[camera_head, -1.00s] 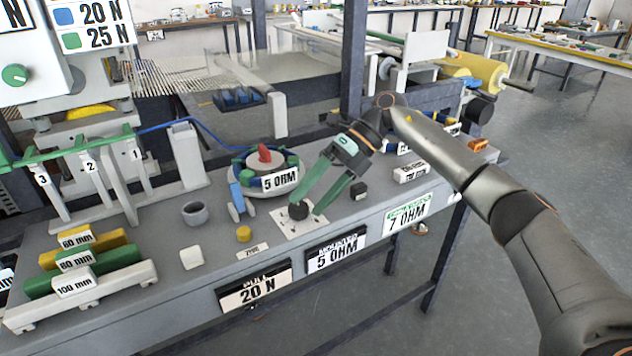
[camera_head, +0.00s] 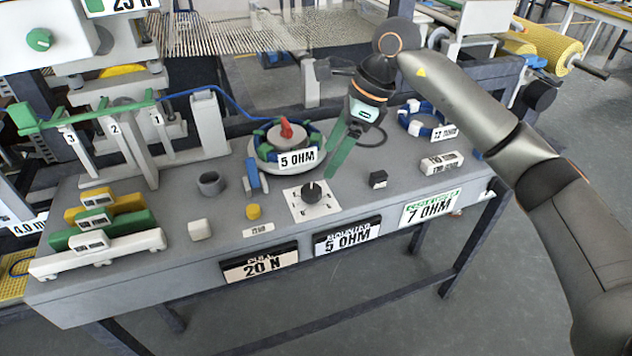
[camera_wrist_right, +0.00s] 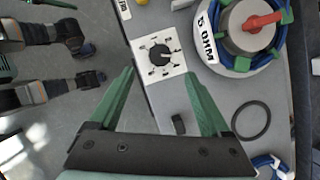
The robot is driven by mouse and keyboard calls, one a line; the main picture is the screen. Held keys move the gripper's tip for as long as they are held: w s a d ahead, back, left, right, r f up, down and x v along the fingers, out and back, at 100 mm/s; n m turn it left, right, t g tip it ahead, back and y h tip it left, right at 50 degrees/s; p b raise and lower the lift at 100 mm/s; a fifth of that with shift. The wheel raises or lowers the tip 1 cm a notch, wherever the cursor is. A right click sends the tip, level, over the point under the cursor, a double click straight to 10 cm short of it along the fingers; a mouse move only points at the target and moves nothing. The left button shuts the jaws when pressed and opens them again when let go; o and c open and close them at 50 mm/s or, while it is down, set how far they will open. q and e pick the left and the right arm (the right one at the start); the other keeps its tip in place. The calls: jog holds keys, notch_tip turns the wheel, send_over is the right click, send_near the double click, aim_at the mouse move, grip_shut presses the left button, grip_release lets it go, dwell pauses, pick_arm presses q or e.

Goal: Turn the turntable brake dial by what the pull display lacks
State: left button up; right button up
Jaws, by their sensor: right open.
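The brake dial, a black knob (camera_head: 313,194) on a white marked plate (camera_head: 327,208), is on the bench front beside the turntable (camera_head: 284,150), which has a red handle and a "5 OHM" tag. My right gripper (camera_head: 331,162) is open and empty, above and behind the dial in the head view. In the right wrist view the knob (camera_wrist_right: 160,55) lies beyond the open fingertips (camera_wrist_right: 160,74), apart from them. Panels on the bench's front edge read "20 N" (camera_head: 260,264), "5 OHM" (camera_head: 347,238) and "7 OHM" (camera_head: 430,208). My left gripper is not in view.
A small black block (camera_head: 378,179) and a white labelled block (camera_head: 441,162) lie right of the dial. A yellow cylinder (camera_head: 253,212), a grey ring (camera_head: 211,183) and a white block (camera_head: 200,230) stand left. A blue-and-white ring (camera_head: 421,120) lies behind.

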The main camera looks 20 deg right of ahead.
aim_at(312, 189)
jog(key=x, duration=0.9)
jog(key=shift+f, duration=0.2)
jog(key=shift+c, duration=0.3)
grip_shut()
jog(key=shift+w+n+g+b, duration=0.15)
jog(key=shift+n+g+b, duration=0.35)
jog(key=shift+n, duration=0.6)
jog(key=shift+n+b, duration=0.35)
jog(key=shift+n, duration=0.45)
jog(key=shift+n+g, duration=0.3)
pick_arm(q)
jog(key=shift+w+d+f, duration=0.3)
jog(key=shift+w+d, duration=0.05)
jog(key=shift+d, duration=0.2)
pick_arm(e)
jog(key=shift+o, duration=0.3)
grip_release()
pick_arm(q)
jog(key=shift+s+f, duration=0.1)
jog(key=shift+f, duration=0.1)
